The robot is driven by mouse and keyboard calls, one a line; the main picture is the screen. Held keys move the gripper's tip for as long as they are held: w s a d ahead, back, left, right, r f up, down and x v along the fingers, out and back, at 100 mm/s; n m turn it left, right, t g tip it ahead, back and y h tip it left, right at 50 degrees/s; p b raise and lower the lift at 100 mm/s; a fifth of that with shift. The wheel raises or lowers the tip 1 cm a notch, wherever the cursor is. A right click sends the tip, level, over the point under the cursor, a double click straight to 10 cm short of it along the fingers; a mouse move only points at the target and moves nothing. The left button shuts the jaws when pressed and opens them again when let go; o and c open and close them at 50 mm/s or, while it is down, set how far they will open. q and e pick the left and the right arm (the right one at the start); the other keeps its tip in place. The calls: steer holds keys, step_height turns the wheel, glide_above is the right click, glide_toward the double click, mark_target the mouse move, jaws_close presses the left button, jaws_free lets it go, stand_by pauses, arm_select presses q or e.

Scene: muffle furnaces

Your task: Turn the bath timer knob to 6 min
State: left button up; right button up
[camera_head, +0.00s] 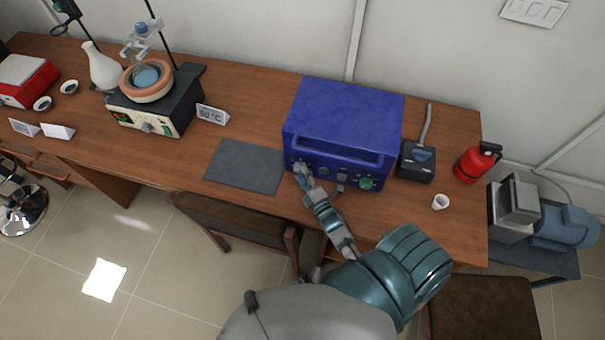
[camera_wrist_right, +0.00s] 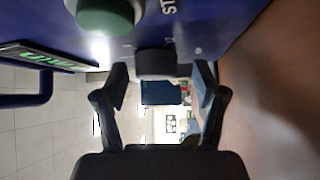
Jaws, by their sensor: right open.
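The blue bath (camera_head: 343,110) stands on the wooden table, its front panel facing me. A green round knob (camera_head: 365,183) and a small dark knob (camera_head: 341,178) show on the panel. My right gripper (camera_head: 303,172) is at the left part of the panel, fingers open. In the right wrist view the open fingers (camera_wrist_right: 162,72) point at the panel, with a dark knob (camera_wrist_right: 155,62) between or just beyond their tips; contact cannot be told. A green knob (camera_wrist_right: 106,12) and a lit green display (camera_wrist_right: 40,57) are nearby. The knob's setting is not readable. My left gripper is not in view.
A grey mat (camera_head: 245,166) lies left of the bath. A black device (camera_head: 417,162), a white cup (camera_head: 440,202) and a red canister (camera_head: 476,164) are to the right. A heating bath with a flask (camera_head: 150,100) stands at left.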

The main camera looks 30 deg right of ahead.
steer(key=s, duration=0.4)
steer(key=s+f, duration=0.1)
steer(key=s, duration=0.3)
steer(key=s+a, duration=0.1)
steer(key=s, duration=0.3)
steer(key=shift+f, duration=0.25)
